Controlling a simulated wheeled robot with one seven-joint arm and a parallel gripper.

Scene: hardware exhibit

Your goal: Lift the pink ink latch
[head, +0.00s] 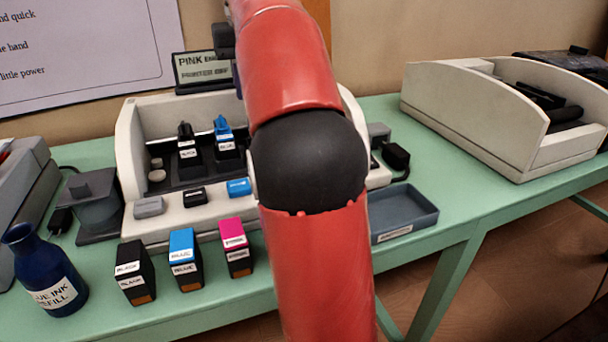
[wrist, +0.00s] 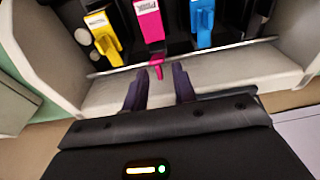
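The pink ink latch (wrist: 157,68) shows in the wrist view as a small pink tab at the edge of the printer's cartridge bay, just below the pink cartridge (wrist: 150,20). My gripper (wrist: 159,74) is open, with one dark finger on each side of the tab. The gap between the fingers looks empty apart from the tab's tip; I cannot tell whether either finger touches it. In the head view my red arm covers the gripper, the pink cartridge and its latch.
A yellow cartridge (wrist: 103,38) and a blue cartridge (wrist: 202,22) flank the pink one. In the head view, black, blue and pink ink boxes (head: 236,247) stand before the printer (head: 128,150). A sign (head: 194,68) reads "PINK EM…". A grey tray (head: 405,212) lies right.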

